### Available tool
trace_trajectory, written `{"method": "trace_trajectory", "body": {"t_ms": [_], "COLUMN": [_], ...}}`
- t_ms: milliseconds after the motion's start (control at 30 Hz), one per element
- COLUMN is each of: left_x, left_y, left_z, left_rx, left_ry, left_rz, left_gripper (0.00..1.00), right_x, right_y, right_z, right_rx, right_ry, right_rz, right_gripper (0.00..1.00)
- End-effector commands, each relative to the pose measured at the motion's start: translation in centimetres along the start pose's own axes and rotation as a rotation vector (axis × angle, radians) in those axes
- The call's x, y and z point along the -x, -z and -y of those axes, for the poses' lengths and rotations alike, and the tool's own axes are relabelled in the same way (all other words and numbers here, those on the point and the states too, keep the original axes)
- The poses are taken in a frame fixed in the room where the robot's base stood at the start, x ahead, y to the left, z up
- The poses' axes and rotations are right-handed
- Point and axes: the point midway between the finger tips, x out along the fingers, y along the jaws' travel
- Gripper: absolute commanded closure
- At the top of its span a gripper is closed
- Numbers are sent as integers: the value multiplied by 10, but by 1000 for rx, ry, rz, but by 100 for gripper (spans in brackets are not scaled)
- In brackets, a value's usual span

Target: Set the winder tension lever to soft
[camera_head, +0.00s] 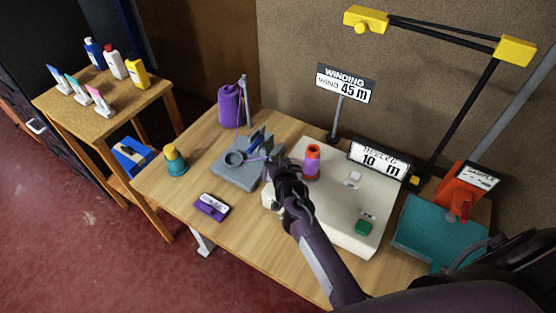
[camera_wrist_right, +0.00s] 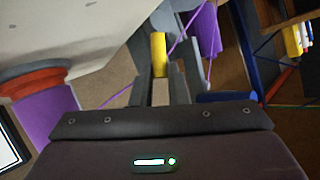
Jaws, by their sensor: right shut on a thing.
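The winder (camera_head: 340,220) is a cream machine with a red-topped purple spool (camera_head: 312,163), at the middle right of the table. My right gripper (camera_head: 275,168) is at its left edge, close to a grey stand (camera_head: 231,176) with a ring and blue parts. In the right wrist view, the fingers of my right gripper (camera_wrist_right: 160,72) are shut on a yellow piece (camera_wrist_right: 159,50), which looks like the tension lever's grip. The head view hides that piece behind the gripper, so the lever's setting cannot be read. My left gripper is not in view.
A purple yarn cone (camera_head: 230,105) stands at the back left. A yellow-topped teal object (camera_head: 175,160) and a purple box (camera_head: 211,207) lie left and front. Two signs (camera_head: 344,85) and a teal tray (camera_head: 430,228) stand around the winder.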

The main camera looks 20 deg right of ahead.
Motion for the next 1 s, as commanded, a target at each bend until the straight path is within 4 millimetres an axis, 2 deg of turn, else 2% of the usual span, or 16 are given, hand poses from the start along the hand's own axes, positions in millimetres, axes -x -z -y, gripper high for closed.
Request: {"method": "trace_trajectory", "body": {"t_ms": [33, 100, 467, 500, 633, 1000], "left_x": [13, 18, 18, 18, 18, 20], "left_y": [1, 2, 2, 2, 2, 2], "left_z": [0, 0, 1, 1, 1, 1], "left_rx": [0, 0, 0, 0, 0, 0], "left_ry": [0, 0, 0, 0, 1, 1], "left_rz": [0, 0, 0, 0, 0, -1], "left_gripper": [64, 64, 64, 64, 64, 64], "right_x": [2, 0, -3, -3, -3, -3], "right_y": [9, 9, 5, 5, 5, 6], "right_z": [6, 9, 9, 9, 9, 10], "right_rx": [26, 62, 100, 99, 99, 98], "right_ry": [-18, -48, -75, -75, -75, -75], "right_rz": [22, 54, 83, 83, 83, 84], "right_gripper": [100, 100, 100, 83, 66, 64]}}
